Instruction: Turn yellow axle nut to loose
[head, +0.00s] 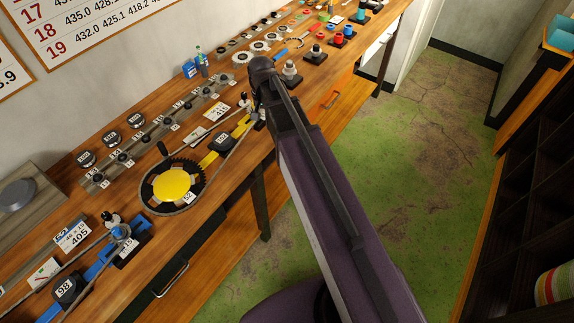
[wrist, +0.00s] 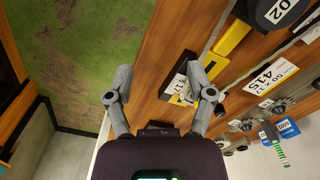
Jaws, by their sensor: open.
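The yellow chain stand has a round yellow disc (head: 172,184) with a chain around it, and a yellow bar (head: 219,143) that runs right to an end block partly behind my arm. The bar also shows in the wrist view (wrist: 232,38). There, the dark end block (wrist: 178,84) with a white label and a yellow edge lies beyond my right finger. My gripper (wrist: 160,80) is open and empty, its fingers spread wide. I cannot make out the yellow axle nut; my right finger or my arm may hide it.
A blue stand (head: 122,236) is at the near left. A grey rail (head: 140,150) with several dark round parts runs along the wall side. Red and blue pieces (head: 337,38) stand farther along the bench. Green floor (head: 420,150) is clear to the right.

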